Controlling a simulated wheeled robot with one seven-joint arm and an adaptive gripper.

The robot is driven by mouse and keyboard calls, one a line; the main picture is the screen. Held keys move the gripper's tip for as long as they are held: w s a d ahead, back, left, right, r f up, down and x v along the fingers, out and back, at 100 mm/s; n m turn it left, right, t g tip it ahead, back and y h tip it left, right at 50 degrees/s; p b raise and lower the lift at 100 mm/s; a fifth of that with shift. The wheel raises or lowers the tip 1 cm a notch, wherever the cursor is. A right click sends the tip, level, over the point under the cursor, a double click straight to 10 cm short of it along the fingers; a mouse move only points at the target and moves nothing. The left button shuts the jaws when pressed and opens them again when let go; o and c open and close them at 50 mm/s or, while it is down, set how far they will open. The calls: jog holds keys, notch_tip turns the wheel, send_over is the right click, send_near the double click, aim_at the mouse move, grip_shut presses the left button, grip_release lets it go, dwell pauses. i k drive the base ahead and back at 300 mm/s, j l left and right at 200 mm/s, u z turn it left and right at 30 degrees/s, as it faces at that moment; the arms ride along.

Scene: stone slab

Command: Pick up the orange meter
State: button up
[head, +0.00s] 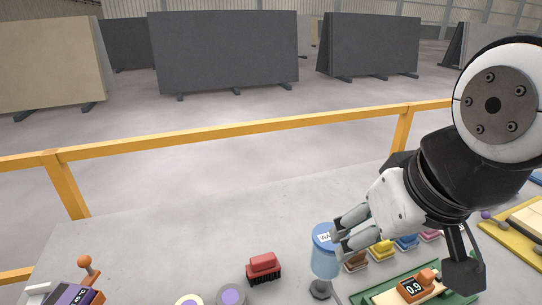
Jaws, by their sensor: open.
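The orange meter (411,289) sits at the bottom right of the head view. It has a small dark screen reading 0.9 and lies on a pale and green board (378,298). My gripper (339,231) reaches in from the right, above and to the left of the meter in the picture. Its grey fingers point left, close to a blue cylinder, and hold nothing that I can see. I cannot tell whether the fingers touch the cylinder. A dark part of my arm hangs just right of the meter.
The blue cylinder (325,264) stands left of the meter. Several small coloured brushes or blocks (381,250) lie behind it. A red brush (263,267) stands further left. A yellow tray (515,239) is at right. A yellow rail (230,129) runs behind the slab; its left-centre is bare.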

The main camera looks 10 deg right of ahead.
aim_at(418, 286)
jog(key=z, duration=0.8)
